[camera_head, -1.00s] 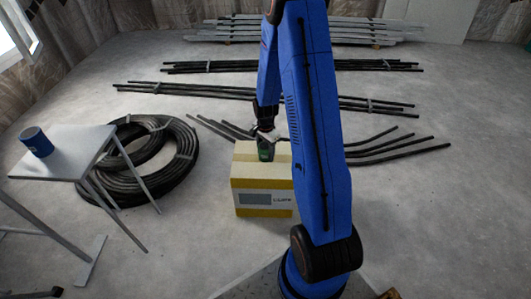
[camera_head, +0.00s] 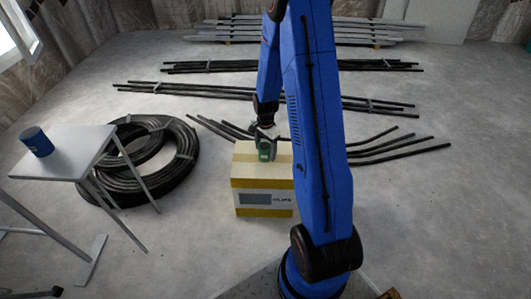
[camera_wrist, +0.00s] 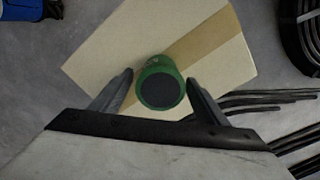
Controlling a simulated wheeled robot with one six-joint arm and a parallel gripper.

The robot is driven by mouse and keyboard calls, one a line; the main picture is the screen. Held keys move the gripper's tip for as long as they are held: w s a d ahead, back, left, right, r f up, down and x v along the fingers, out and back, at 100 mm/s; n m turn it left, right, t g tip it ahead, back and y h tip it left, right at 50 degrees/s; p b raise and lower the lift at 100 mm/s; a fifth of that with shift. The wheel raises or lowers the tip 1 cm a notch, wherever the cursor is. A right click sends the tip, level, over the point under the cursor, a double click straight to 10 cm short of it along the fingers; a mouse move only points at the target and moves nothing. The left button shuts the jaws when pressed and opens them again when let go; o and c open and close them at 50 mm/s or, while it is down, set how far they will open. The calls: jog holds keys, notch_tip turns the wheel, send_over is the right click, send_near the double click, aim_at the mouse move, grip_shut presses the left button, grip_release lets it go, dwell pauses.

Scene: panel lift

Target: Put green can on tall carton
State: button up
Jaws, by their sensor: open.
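The green can (camera_head: 265,150) stands upright on top of the yellow-banded carton (camera_head: 262,186) in the head view. In the wrist view the can (camera_wrist: 160,92) shows its dark round top, with the carton's tan top (camera_wrist: 105,52) behind it. My gripper (camera_wrist: 159,78) is open, with one finger on each side of the can. A small gap shows between the can and each finger. In the head view my gripper (camera_head: 266,134) is right at the can and hides part of it. The can's bottom edge is hard to make out.
A blue can (camera_head: 36,141) stands on a grey table (camera_head: 70,160) at the left. A black hose coil (camera_head: 170,180) lies between table and carton. Black rods (camera_head: 390,145) lie on the floor behind and to the right. Floor in front of the carton is clear.

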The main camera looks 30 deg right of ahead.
notch_tip(320, 180, up, 10)
jog(key=shift+r, duration=0.25)
jog(key=s+a+r+n+t, duration=0.1)
jog(key=s+a+r+n, duration=0.4)
jog(key=r, duration=0.5)
jog(key=s+a+r+n+t, duration=0.1)
jog(key=s+a+r+n, duration=0.2)
jog(key=s+a+r, duration=0.35)
jog(key=s+a+r+n+t, duration=0.1)
jog(key=s+r+n, duration=0.3)
jog(key=s, duration=0.5)
jog(key=s+a+r+n+t, duration=0.1)
jog(key=s+a+r+n, duration=0.2)
jog(key=s, duration=0.7)
jog(key=shift+s+a+r+n+t, duration=0.15)
jog(key=shift+a+r+n+t, duration=0.25)
jog(key=shift+r, duration=0.8)
